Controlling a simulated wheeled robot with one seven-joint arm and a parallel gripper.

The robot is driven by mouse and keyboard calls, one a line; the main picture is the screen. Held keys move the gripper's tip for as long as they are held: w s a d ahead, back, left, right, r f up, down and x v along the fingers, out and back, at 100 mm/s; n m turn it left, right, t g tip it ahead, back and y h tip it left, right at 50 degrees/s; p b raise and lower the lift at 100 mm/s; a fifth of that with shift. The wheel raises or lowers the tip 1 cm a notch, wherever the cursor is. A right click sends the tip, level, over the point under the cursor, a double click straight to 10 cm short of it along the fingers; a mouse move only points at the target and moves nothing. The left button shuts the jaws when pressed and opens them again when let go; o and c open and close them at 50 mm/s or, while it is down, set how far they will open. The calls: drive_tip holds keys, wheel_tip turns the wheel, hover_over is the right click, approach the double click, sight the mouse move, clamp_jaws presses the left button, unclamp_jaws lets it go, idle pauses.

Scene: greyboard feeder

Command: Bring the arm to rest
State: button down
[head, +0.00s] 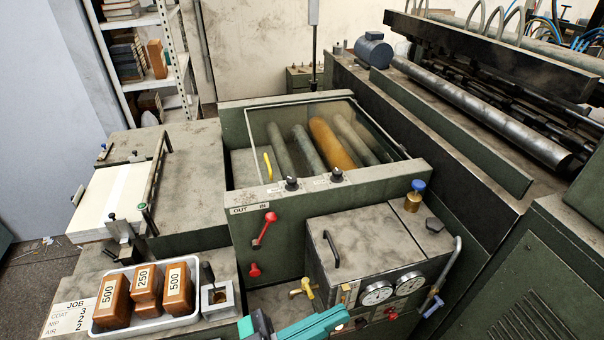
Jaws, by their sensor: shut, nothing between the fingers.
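Part of my own arm, teal and dark, shows at the bottom edge, in front of the machine. No fingertips can be made out, and my gripper is not in view. The arm part stands to the right of a white tray (152,322) with several brown blocks and below the front of the green feeder machine (400,182). Whether the arm touches anything cannot be told from this view.
A grey control box (368,240) with two gauges (376,293) and a bent handle stands close to the arm. Red levers (265,230) and a yellow tap (303,289) stick out nearby. A small square metal holder (218,299) sits beside the tray.

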drive_tip(key=w+f+n+t+y, duration=0.6)
drive_tip(key=f+n+t, duration=0.1)
drive_tip(key=f+n, duration=0.25)
wheel_tip(320, 180, down, 13)
drive_tip(key=s+a+n+y, duration=0.1)
drive_tip(key=s+n+y, duration=0.1)
drive_tip(key=n+y, duration=0.55)
drive_tip(key=s+a+f+m+y, duration=0.1)
drive_tip(key=s+a+f+y, duration=0.2)
drive_tip(key=s, duration=0.4)
drive_tip(key=s+a+f+y, duration=0.2)
drive_tip(key=s+f+y, duration=0.15)
drive_tip(key=s, duration=0.25)
drive_tip(key=s+d+r+m, duration=0.1)
drive_tip(key=s+r+m, duration=0.2)
drive_tip(key=s, duration=0.3)
drive_tip(key=shift+d+r+t, duration=0.3)
drive_tip(key=shift+r, duration=0.45)
drive_tip(key=shift+s, duration=0.1)
